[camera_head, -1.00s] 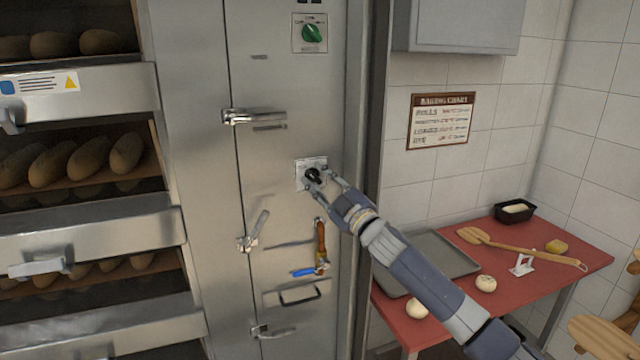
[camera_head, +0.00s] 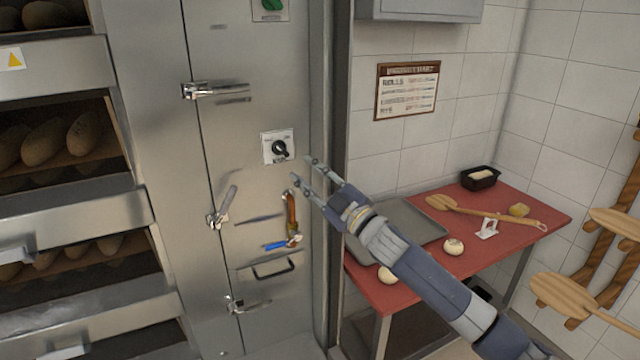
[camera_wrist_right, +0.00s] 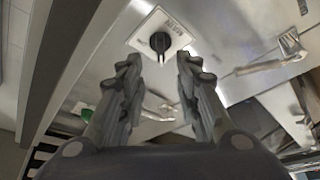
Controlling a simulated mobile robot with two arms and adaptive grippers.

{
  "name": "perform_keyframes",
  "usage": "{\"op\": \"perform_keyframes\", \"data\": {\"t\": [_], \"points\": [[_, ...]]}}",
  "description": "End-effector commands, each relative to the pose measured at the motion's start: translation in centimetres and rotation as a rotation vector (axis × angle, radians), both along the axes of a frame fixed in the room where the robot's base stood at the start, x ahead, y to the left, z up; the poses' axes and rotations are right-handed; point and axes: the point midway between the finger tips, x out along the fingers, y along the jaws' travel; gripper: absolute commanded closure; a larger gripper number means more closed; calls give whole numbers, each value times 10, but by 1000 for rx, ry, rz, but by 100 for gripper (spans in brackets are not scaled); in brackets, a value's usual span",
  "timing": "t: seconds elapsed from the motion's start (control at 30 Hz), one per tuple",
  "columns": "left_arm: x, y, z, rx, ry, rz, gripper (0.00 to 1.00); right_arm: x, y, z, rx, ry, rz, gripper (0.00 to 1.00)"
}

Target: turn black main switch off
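The black main switch (camera_head: 280,148) is a round black knob on a white plate on the tall steel oven panel. In the right wrist view the knob (camera_wrist_right: 160,43) shows beyond the fingertips, its ridge seen nearly end-on. Its exact setting is too small to read. My right gripper (camera_head: 301,169) is open and empty, just below and to the right of the knob, apart from it. In the wrist view its two fingers (camera_wrist_right: 158,62) stand wide apart with nothing between them. My left gripper is not in view.
A green switch (camera_head: 270,4) is at the panel's top. A red table (camera_head: 440,270) with a tray (camera_head: 405,222) stands to the right.

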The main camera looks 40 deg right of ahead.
Motion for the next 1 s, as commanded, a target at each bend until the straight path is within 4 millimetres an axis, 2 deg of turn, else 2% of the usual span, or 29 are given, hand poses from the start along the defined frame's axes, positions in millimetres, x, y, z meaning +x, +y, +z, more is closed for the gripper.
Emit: {"op": "perform_keyframes", "data": {"t": [0.1, 0.33, 1.0], "points": [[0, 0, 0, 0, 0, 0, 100, -14, 0, -5, 1, 2, 1, 69], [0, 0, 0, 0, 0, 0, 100, -30, -2, -8, -1, -1, 0, 69], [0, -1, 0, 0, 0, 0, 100, -32, -2, -10, 2, 2, -2, 69]]}}
